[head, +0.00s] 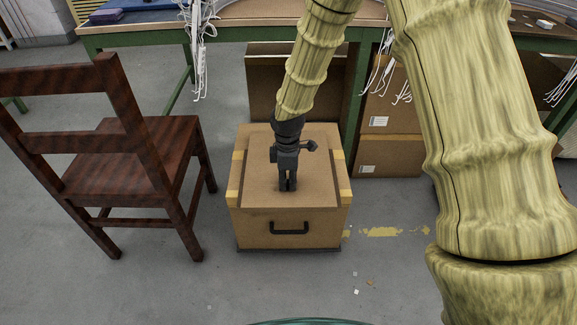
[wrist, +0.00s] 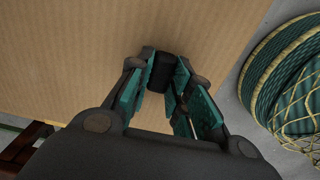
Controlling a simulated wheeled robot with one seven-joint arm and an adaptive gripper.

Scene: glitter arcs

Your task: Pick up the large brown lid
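The large brown lid (head: 262,170) is the flat tan top of a brown box (head: 255,232) on the floor, in the middle of the head view. It looks level and resting on the box. In the wrist view the lid (wrist: 70,50) fills the upper left, with a short black knob (wrist: 162,72) on it. My gripper (head: 288,188) points down at the lid. Its fingertips, with green pads (wrist: 165,80), lie on both sides of the knob and look closed against it. The knob is hidden behind the fingers in the head view.
A dark wooden chair (head: 135,155) stands left of the box. A green-framed table (head: 225,36) and cardboard boxes (head: 390,150) are behind. A green round basket with yellow netting (wrist: 290,80) is at the right in the wrist view. Floor beside the box is mostly clear.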

